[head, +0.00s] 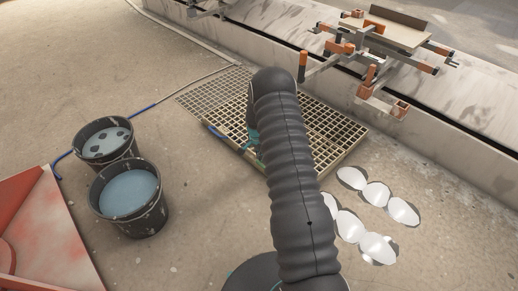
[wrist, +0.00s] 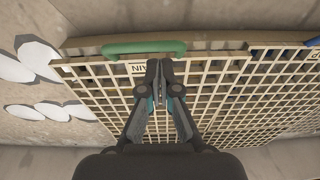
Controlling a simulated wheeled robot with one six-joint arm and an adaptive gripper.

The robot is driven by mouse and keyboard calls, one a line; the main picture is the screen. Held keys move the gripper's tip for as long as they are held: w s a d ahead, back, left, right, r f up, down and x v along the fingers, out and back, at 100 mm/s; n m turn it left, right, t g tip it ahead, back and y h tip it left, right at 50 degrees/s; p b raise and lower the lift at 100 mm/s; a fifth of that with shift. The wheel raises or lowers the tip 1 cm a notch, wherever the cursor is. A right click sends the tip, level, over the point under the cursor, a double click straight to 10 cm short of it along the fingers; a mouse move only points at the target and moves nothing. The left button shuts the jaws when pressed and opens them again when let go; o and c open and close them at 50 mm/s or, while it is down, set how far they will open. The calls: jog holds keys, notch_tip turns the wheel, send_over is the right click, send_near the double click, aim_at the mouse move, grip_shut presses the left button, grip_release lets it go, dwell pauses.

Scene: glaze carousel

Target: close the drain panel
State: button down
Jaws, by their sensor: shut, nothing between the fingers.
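The drain panel (wrist: 95,85) is a tan grating with a green handle (wrist: 145,49) along its edge in the wrist view. A white label (wrist: 138,69) by the handle shows upside-down letters, apparently "AIN", partly covered by my gripper. My gripper (wrist: 160,82) is shut and empty, over the grating just below the handle in the picture. Whether the fingers touch the grating or handle cannot be told. In the head view my arm hides the gripper and part of the tan grating (head: 337,135).
A second grating section (wrist: 285,70) with a blue handle (wrist: 313,42) adjoins on the right in the wrist view. In the head view a grey floor grating (head: 205,92) lies behind. Two buckets (head: 127,195) stand left. White puddle-like patches (head: 378,247) lie right, near a rail (head: 440,130).

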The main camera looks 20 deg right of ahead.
aim_at(260, 164)
jog(key=shift+w+d+f, duration=0.1)
jog(key=shift+d+f, duration=0.1)
jog(key=shift+f, duration=1.8)
jog(key=f+b, duration=0.2)
jog(key=f, duration=0.1)
jog(key=a+f+b, duration=0.1)
jog(key=shift+s+f+b, duration=0.2)
jog(key=shift+f+b, duration=0.15)
jog(key=shift+f, duration=0.1)
notch_tip(260, 164, up, 15)
jog(key=a+p, duration=0.2)
jog(key=shift+s+a, duration=0.15)
jog(key=shift+s, duration=0.2)
